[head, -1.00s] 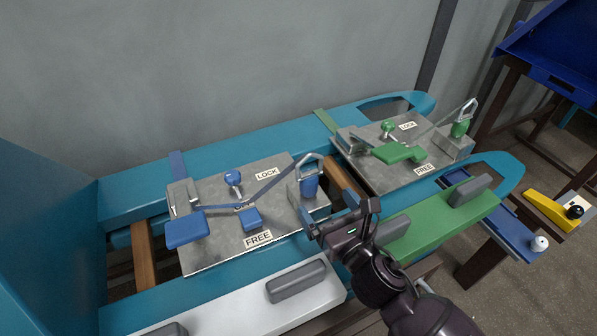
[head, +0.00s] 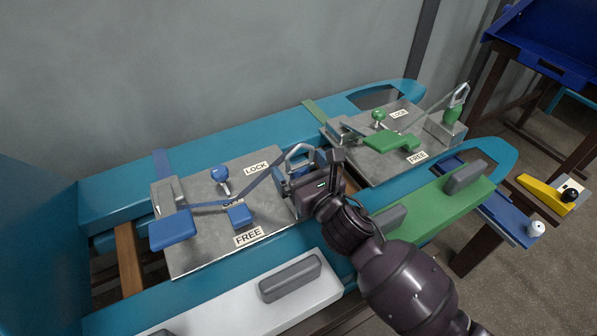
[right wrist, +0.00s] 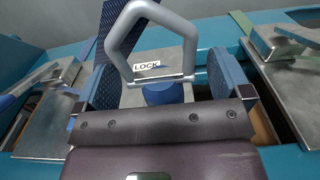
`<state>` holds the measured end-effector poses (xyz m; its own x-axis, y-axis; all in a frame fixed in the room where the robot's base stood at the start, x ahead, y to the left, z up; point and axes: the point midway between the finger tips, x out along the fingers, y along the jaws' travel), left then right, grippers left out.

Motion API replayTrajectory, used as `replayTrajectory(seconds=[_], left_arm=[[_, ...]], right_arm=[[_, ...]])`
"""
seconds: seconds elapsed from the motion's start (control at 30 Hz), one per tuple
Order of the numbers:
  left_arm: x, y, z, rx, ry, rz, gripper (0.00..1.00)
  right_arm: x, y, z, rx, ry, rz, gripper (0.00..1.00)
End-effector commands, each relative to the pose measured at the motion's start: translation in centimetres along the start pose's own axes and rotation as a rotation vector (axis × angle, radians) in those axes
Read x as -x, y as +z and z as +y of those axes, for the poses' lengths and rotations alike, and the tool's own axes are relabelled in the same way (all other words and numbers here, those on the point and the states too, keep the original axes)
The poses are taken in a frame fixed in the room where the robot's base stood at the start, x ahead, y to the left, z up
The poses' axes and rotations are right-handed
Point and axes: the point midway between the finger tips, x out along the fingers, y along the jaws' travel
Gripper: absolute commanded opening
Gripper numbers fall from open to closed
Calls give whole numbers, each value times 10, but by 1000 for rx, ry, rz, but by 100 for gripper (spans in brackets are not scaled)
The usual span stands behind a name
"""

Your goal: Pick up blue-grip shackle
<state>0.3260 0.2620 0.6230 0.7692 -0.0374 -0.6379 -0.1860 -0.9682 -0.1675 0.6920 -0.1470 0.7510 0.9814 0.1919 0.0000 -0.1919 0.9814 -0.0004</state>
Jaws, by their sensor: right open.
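The blue-grip shackle (head: 299,153) has a grey metal loop and a blue grip. It stands at the right end of the left metal plate (head: 200,245), with a blue strap (head: 262,178) running to it. My right gripper (head: 308,168) is at the shackle and hides most of its grip in the head view. In the right wrist view, the shackle loop (right wrist: 183,28) and part of the blue grip (right wrist: 163,93) show between the two spread fingers (right wrist: 166,80). The gripper is open, with visible space on both sides of the grip. My left gripper is not in view.
A blue ball-knob lever (head: 221,174) and LOCK and FREE labels are on the left plate. A similar green-grip shackle (head: 452,115) stands on the right plate (head: 375,165). A white panel with a grey handle (head: 290,278) lies in front. A grey wall is behind.

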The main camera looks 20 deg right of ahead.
Motion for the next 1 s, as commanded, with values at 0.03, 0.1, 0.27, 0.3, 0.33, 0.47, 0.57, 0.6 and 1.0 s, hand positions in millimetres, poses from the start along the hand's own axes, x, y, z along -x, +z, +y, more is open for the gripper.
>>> replayTrajectory(seconds=[0.03,0.1,0.27,0.3,0.33,0.47,0.57,0.6,1.0], left_arm=[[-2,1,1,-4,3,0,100],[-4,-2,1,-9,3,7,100],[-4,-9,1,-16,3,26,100],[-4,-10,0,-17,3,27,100],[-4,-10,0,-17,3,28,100],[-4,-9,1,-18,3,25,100],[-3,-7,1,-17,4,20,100],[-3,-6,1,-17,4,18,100],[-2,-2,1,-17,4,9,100]], right_arm=[[-6,-4,0,-2,1,4,96],[-12,-3,0,-1,0,3,96],[-19,-2,0,-2,0,2,96],[-19,-1,0,-1,0,2,96],[-19,-1,0,-1,0,1,96],[-19,0,0,-1,0,1,96],[-19,0,0,-1,0,1,84],[-19,0,0,-1,0,1,78],[-19,0,0,-1,0,0,39]])
